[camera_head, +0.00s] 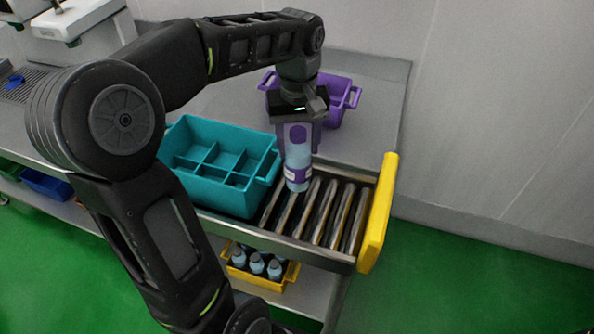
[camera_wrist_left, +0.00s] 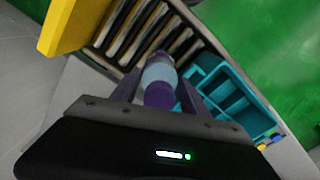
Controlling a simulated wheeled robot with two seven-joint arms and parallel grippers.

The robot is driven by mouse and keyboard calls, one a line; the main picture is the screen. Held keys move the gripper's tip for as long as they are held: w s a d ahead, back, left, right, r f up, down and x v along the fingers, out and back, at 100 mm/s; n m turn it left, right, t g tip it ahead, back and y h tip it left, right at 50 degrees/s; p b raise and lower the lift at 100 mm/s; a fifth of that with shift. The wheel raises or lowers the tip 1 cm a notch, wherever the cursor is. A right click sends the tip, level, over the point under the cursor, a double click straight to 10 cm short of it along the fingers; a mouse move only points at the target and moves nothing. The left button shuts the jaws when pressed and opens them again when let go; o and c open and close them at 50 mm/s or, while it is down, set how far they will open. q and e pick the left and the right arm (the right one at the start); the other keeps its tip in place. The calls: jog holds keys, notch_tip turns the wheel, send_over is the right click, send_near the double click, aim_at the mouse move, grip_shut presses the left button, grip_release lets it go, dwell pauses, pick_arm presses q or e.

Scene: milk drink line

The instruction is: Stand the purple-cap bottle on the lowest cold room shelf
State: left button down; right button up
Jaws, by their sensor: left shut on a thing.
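The purple-cap bottle (camera_head: 298,168) is pale blue with a purple band and hangs roughly upright over the roller conveyor, its cap end up in my left gripper (camera_head: 299,138). In the left wrist view, the purple cap (camera_wrist_left: 160,94) and pale body show between the two purple fingers of my left gripper (camera_wrist_left: 158,88), which is shut on the bottle. The head view cannot show for sure whether the bottle's base touches the rollers. A cold room shelf is not recognisable in either view. My right gripper is not in view.
A teal divided crate (camera_head: 190,177) stands just left of the bottle. The roller conveyor (camera_head: 325,215) ends at a yellow stop (camera_head: 377,213). A purple crate (camera_head: 353,98) stands behind. A yellow crate (camera_head: 262,281) with several bottles sits below. Bare counter (camera_head: 375,125) lies right of the gripper.

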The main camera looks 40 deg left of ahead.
aim_at(298, 132)
pick_arm(q)
jog(key=shift+f, duration=1)
jog(key=shift+f, duration=2.2)
jog(key=shift+f, duration=0.2)
jog(key=c, duration=0.8)
grip_release()
jog(key=shift+c, duration=0.2)
jog(key=shift+r, duration=0.1)
notch_tip(298, 132, up, 12)
jog(key=shift+r, duration=0.1)
